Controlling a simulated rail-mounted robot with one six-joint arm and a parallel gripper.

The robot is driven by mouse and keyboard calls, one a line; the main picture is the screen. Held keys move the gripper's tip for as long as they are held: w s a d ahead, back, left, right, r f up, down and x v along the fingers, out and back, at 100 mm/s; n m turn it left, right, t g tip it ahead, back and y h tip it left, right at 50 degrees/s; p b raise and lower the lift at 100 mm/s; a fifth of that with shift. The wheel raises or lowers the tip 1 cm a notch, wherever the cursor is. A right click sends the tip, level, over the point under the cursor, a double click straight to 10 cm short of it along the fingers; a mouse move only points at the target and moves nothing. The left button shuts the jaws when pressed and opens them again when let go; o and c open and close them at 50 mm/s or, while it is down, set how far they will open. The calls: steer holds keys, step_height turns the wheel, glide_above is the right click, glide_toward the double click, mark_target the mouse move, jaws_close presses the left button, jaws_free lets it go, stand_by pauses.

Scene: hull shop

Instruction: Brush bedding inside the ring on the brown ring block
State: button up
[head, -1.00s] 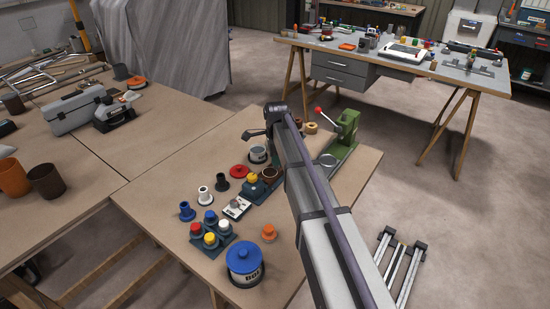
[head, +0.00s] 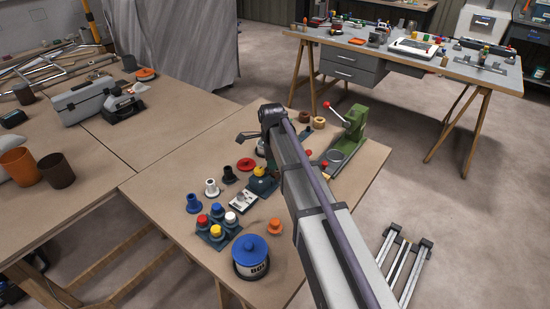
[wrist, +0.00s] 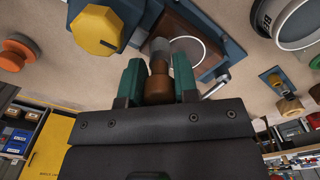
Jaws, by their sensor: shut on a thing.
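My gripper (wrist: 157,78) has two green fingers shut on a brush (wrist: 157,88) with a brown handle and a grey tip, in the wrist view. The brown ring block (wrist: 173,28) lies beyond the fingers on a dark blue base. A thin pale ring (wrist: 189,50) shows on its face. The brush tip overlaps the block at the ring's left edge; I cannot tell whether it touches. In the head view my arm hides the gripper, brush and block.
A yellow knob (wrist: 97,31) on a blue block stands close left of the brush. A round grey container (wrist: 292,20) is at the right. In the head view, a green press (head: 350,135), a blue-lidded jar (head: 251,257) and several coloured pegs share the bench.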

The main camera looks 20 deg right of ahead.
steer(key=shift+w+a, duration=0.25)
steer(key=shift+w, duration=0.1)
steer(key=shift+w+d, duration=1)
steer(key=shift+d, duration=0.25)
steer(key=shift+w+d, duration=0.95)
steer(key=shift+d, duration=0.3)
steer(key=shift+s+a, duration=1.05)
steer(key=shift+a, duration=0.2)
steer(key=shift+s+a, duration=1)
steer(key=shift+a, duration=0.25)
step_height(320, 180, up, 6)
steer(key=p, duration=0.6)
steer(key=shift+w, duration=0.1)
